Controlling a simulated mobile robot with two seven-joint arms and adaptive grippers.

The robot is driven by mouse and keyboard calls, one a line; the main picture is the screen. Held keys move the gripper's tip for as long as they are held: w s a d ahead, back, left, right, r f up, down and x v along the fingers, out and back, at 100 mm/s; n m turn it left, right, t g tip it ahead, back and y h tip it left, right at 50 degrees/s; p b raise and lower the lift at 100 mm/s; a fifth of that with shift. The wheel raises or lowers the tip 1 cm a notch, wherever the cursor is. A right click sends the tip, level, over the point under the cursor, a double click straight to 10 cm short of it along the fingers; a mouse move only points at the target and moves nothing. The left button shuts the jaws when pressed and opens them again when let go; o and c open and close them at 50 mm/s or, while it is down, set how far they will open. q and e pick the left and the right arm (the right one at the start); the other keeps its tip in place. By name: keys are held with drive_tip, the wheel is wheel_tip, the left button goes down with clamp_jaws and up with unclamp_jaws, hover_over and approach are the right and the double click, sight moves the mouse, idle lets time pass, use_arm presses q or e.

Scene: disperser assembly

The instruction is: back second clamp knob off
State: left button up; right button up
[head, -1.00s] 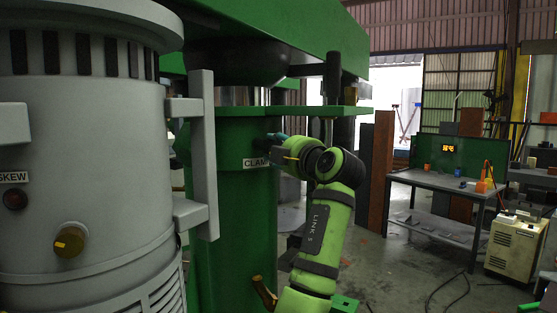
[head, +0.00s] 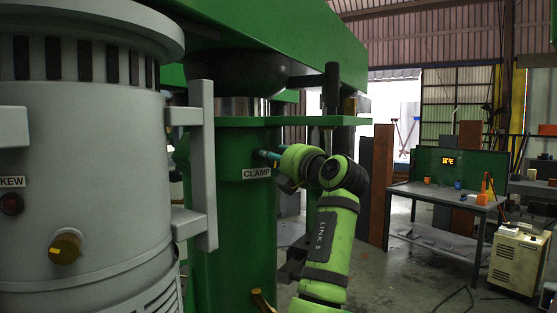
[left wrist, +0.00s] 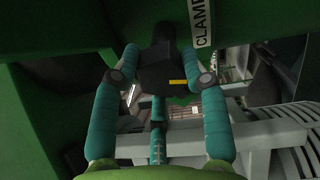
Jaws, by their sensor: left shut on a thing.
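The clamp knob (left wrist: 160,72) is a dark, blocky knob with a yellow mark, seen in the left wrist view below the CLAMP label (left wrist: 203,22). It sits between the teal fingers of my left gripper (left wrist: 159,52), which is shut on it. In the head view my left gripper (head: 268,155) reaches the side of the green column (head: 230,215), just above the CLAMP label (head: 257,173). The fingers and hand hide the knob there, and I cannot tell how far it stands out from the column. My right gripper is not in view.
A grey motor housing (head: 90,140) with a brown-yellow knob (head: 66,246) and upright bracket (head: 203,160) fills the left. A green beam (head: 270,40) runs overhead. A workbench (head: 440,193) and a cream machine (head: 517,260) stand back right. Floor between is mostly open.

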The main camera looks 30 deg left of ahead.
use_arm(q)
drive_tip(key=shift+r+n, duration=0.15)
drive_tip(key=shift+n, duration=0.65)
drive_tip(key=shift+a, duration=0.1)
drive_tip(key=o, duration=1.2)
drive_tip(key=shift+s, duration=0.15)
drive_tip(key=v, duration=1.2)
